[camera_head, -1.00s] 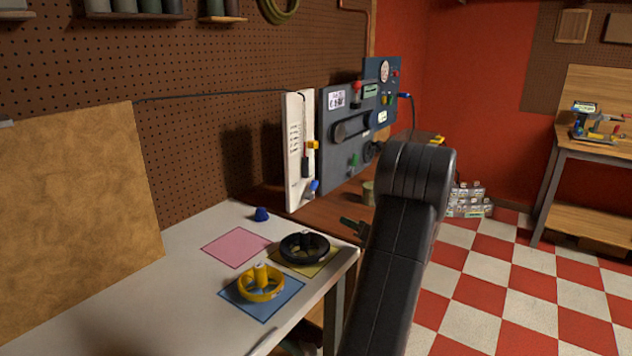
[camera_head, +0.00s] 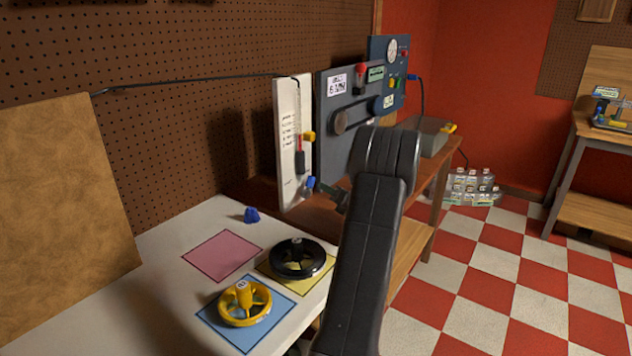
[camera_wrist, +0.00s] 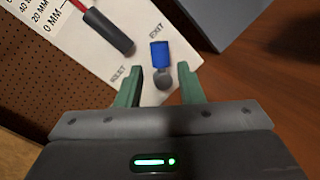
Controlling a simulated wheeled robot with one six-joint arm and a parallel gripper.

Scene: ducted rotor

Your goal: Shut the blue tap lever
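The blue tap lever (camera_head: 310,182) is low on the white panel (camera_head: 288,140). In the wrist view the blue lever (camera_wrist: 160,54) lies just beyond my fingertips, with a round grey part (camera_wrist: 162,79) at its lower end, by the printed word "EXIT". My gripper (camera_wrist: 161,82) is open, its green fingers to either side of the grey part, with nothing held. In the head view my gripper (camera_head: 331,193) is just right of the lever, partly hidden by my arm. I cannot tell whether the fingers touch it.
A dark instrument panel (camera_head: 336,150) stands close right of the white panel. A black handwheel (camera_head: 297,258), a yellow handwheel (camera_head: 244,303) and a small blue knob (camera_head: 251,215) are on the white table (camera_head: 165,270). A cork board (camera_head: 60,200) stands at left.

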